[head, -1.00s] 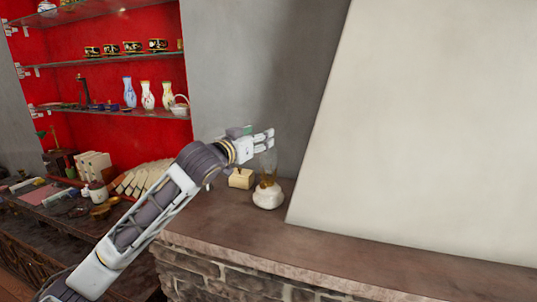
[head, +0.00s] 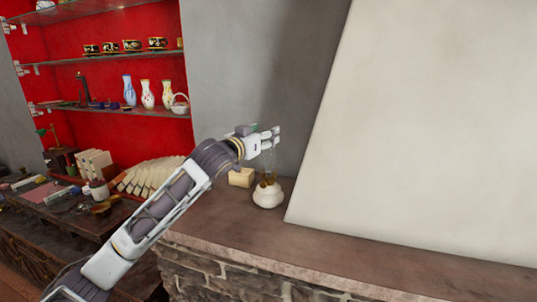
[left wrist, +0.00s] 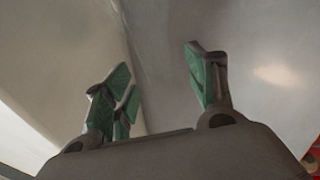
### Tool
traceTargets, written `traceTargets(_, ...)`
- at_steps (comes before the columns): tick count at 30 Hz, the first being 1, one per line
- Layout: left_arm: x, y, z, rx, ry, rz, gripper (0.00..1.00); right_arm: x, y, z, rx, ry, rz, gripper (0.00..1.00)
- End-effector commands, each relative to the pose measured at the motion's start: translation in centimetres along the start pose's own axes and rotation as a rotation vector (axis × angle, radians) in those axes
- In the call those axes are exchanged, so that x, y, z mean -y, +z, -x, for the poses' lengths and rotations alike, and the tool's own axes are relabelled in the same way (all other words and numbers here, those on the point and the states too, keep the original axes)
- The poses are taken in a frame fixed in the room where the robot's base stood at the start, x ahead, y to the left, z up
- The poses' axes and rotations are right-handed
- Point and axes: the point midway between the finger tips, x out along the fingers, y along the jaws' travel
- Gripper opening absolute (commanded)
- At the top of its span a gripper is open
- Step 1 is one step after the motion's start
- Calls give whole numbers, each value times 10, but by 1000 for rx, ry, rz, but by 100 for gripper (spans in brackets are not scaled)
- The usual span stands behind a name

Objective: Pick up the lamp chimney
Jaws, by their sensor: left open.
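A white round oil lamp base (head: 267,196) with a brass burner stands on the stone ledge. Its clear glass chimney (head: 269,166) rises above the burner and is faint against the grey wall. My left gripper (head: 276,137) is at the chimney's upper end; I cannot tell whether it is around it or in front of it. In the left wrist view its green-padded fingers (left wrist: 165,88) are spread apart, with no clear outline of the glass between them. My right gripper is in neither view.
A small cream box (head: 241,177) sits left of the lamp on the ledge (head: 330,250). A large pale slanted panel (head: 430,130) stands to the right. Shelves with vases (head: 148,95) and cups are at the left. The ledge's front right is clear.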

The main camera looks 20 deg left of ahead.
Motion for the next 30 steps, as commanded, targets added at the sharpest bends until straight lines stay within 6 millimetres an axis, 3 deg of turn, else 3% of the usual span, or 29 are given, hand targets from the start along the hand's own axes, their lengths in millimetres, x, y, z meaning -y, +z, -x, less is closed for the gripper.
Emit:
traceTargets(10, 0, -2, -27, -1, 0, 0, 56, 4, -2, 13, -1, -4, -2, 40)
traceTargets(26, 0, -1, -30, -1, 0, -1, 56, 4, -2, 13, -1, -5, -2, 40)
traceTargets(30, 0, -1, -30, -1, 0, -1, 42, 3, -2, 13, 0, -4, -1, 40)
